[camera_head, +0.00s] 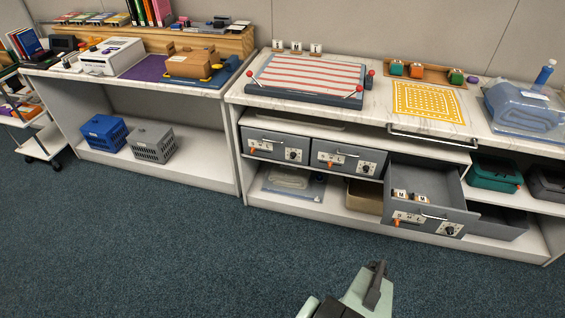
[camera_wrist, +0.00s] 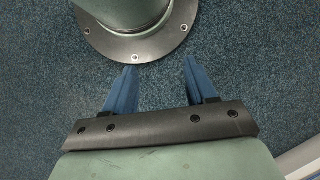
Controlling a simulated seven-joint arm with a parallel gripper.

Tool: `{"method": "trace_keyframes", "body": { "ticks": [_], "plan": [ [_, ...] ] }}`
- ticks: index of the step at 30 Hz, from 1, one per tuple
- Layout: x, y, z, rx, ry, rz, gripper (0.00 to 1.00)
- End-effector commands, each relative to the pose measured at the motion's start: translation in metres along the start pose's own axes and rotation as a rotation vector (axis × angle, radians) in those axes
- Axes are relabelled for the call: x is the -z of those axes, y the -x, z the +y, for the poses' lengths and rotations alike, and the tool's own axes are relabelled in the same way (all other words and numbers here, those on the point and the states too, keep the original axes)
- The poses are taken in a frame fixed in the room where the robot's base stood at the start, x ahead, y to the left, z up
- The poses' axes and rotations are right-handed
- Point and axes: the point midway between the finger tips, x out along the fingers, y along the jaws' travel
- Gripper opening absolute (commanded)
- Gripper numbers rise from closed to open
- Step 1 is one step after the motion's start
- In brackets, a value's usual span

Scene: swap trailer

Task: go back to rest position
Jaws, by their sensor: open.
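My gripper (camera_wrist: 158,82) is open and empty in the wrist view. Its two blue fingers stand apart above the blue-grey carpet. A green round column on a dark bolted base plate, which appears to be my own base, lies just beyond the fingertips. In the head view, part of my arm (camera_head: 365,292) shows at the bottom edge, over the carpet and well in front of the counters. The fingers cannot be made out there.
A grey drawer (camera_head: 432,216) stands pulled out from the right counter (camera_head: 375,122), with small labelled blocks inside. Two closed drawers (camera_head: 277,147) are left of it. The left counter (camera_head: 190,172) holds blue and grey baskets below. The carpet (camera_head: 150,240) in front is clear.

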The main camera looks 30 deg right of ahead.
Motion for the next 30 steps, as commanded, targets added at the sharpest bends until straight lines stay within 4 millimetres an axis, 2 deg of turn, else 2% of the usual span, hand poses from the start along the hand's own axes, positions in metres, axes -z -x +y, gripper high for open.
{"method": "trace_keyframes", "body": {
  "ticks": [18,30],
  "plan": [
    [-0.052,-0.021,-0.071,-0.264,0.355,-0.040,0.56],
    [-0.089,-0.042,-0.109,-0.394,0.565,-0.062,0.56]
  ]
}}
